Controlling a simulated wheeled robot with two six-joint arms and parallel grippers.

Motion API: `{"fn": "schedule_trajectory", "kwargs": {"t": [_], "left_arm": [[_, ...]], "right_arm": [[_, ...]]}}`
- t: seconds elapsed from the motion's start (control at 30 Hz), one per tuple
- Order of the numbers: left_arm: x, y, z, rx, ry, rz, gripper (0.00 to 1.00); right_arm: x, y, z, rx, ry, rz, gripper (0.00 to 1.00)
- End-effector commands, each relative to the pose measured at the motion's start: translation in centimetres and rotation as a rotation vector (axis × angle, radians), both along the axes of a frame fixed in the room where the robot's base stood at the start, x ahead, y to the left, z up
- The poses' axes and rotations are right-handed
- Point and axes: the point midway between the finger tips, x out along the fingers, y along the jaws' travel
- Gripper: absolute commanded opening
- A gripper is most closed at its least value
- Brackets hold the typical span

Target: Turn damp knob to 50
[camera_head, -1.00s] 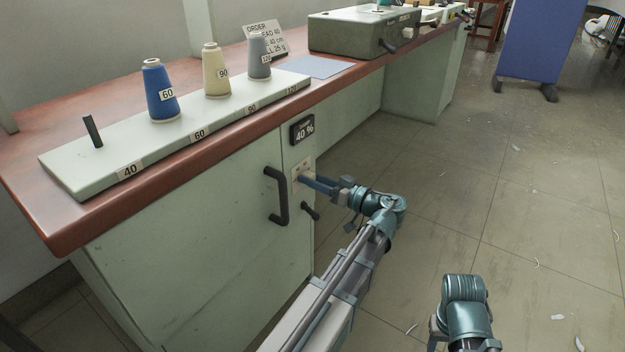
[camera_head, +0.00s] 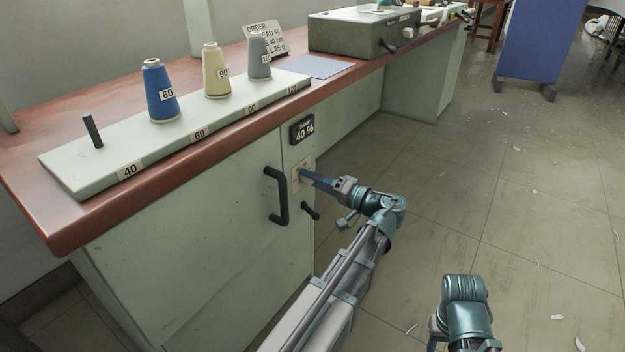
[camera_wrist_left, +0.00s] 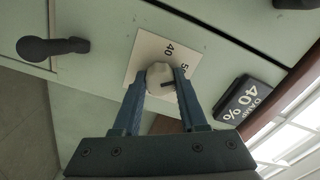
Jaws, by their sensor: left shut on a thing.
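The damp knob (camera_wrist_left: 160,74) is a small pale round knob on a light dial plate (camera_wrist_left: 146,53) in the left wrist view. The plate bears the numbers 40 and 50, and a dark mark shows on the knob's side near the 50. My left gripper (camera_head: 306,176) reaches the plate on the cabinet front, and its two fingers are shut on the knob from both sides. In the head view the fingers hide the knob. The damp display (camera_head: 303,130) above reads 40 %. My right gripper is outside the frames; only part of that arm shows at bottom right.
A black door handle (camera_head: 277,196) is left of the plate, and a smaller dark handle (camera_head: 311,212) is just below it. The red worktop (camera_head: 215,150) overhangs above and carries a rack with several posts and thread cones.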

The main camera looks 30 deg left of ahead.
Motion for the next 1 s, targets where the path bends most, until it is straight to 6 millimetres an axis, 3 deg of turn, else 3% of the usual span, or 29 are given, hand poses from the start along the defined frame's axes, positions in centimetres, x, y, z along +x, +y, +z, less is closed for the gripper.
{"fn": "schedule_trajectory", "kwargs": {"t": [0.33,0.87,0.9,1.0], "left_arm": [[0.05,-0.05,-0.04,0.008,0.118,0.000,0.00],[0.06,-0.07,-0.04,0.009,0.136,-0.002,0.00],[0.06,-0.07,-0.04,0.009,0.136,-0.002,0.47],[0.05,-0.05,-0.04,0.009,0.135,-0.002,0.65]], "right_arm": [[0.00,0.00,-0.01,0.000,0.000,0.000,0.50],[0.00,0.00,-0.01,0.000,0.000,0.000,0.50],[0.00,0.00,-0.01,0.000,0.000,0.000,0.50],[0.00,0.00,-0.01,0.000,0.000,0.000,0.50]]}}
